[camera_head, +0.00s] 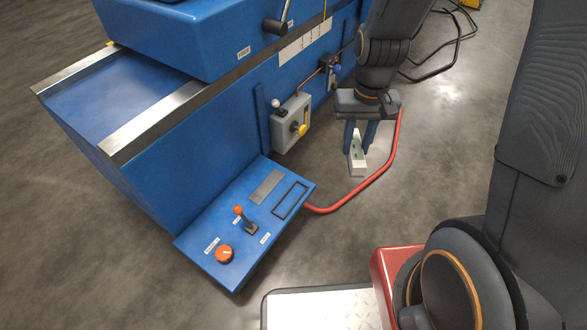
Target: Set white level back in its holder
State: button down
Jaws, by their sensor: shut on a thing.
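The white level (356,168) is a small pale block with a greenish spot on it. My gripper (360,150) points down and is shut on it, holding it at the right of the blue machine. The fingers cover part of the level. A black rectangular frame (303,186), empty inside, is on the sloping blue panel (215,245); it looks like the holder, though I cannot be sure. The level is apart from it, up and to the right in the picture.
A grey plate (266,186), an orange-topped lever (247,222) and an orange knob (224,253) are on the panel. A grey box (291,123) with a yellow knob is on the machine's side. A red hose (368,186) curves beside the level.

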jog(key=w+a+f+m+b, duration=0.1)
jog(key=a+f+m+b, duration=0.1)
jog(key=a+f, duration=0.3)
jog(key=w+a+f+m+b, duration=0.2)
jog(key=a+f, duration=0.3)
jog(key=f, duration=0.5)
jog(key=w+a+f+m+b, duration=0.2)
jog(key=a+f+m, duration=0.1)
jog(key=a+f, duration=0.2)
jog(key=shift+a+f, duration=0.2)
jog(key=shift+f, duration=0.5)
jog(key=shift+a+f, duration=0.2)
jog(key=shift+f, duration=0.9)
jog(key=shift+p, duration=0.85)
jog(key=shift+f, duration=0.4)
jog(key=shift+f, duration=0.35)
jog(key=shift+f+b, duration=0.3)
jog(key=shift+f, duration=0.55)
jog(key=shift+p, duration=0.35)
